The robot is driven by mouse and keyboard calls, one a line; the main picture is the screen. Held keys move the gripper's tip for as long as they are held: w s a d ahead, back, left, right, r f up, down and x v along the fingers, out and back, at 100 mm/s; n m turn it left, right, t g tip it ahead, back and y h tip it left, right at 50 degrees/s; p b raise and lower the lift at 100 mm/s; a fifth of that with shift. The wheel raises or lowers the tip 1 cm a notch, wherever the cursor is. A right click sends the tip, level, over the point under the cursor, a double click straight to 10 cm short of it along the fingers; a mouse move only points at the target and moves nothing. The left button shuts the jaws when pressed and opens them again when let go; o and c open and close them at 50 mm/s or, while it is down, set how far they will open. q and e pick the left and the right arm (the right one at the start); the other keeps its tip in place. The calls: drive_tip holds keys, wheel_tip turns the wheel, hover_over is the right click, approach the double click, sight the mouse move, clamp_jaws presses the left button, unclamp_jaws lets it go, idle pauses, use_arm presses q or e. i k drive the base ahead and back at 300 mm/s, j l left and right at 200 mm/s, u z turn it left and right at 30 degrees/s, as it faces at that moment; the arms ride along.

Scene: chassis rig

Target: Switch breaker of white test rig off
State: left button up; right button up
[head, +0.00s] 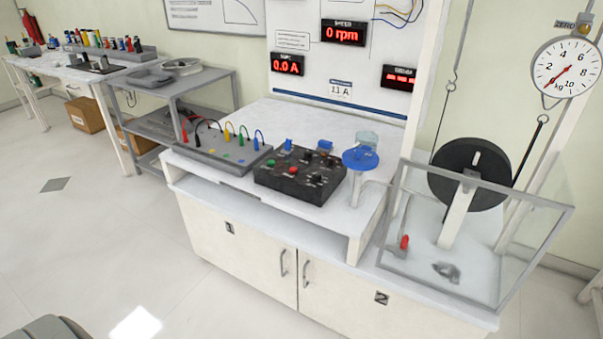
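The white test rig (240,228) stands in the middle and right of the head view, with numbered cabinet doors below. On its top sits a black control box (300,178) with a red button, a green button and several knobs. Small blue parts (325,146) stand behind the box. A small red-topped part (404,242) is behind the clear guard at the right. I cannot tell which part is the breaker or its position. The panel displays are lit and read 0 rpm (343,33) and 0.0 A (287,65). Neither gripper is in view.
A grey terminal board (217,150) with coloured leads lies left of the control box. A blue round-topped post (360,158) stands to its right. A clear guard (520,240) surrounds a black wheel (470,160). A grey cart (185,88) stands behind left. The floor (110,215) at left is clear.

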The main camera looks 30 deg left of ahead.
sight(288, 142)
drive_tip(key=i+j+u, duration=0.15)
drive_tip(key=u, duration=0.2)
drive_tip(key=i+j+u, duration=0.1)
drive_tip(key=u, duration=0.2)
drive_tip(key=i+j+u, duration=0.1)
drive_tip(key=u, duration=0.25)
drive_tip(key=i+z, duration=0.3)
drive_tip(key=i, duration=0.15)
drive_tip(key=i+j+z, duration=0.2)
drive_tip(key=i+z, duration=0.15)
drive_tip(key=i, duration=0.05)
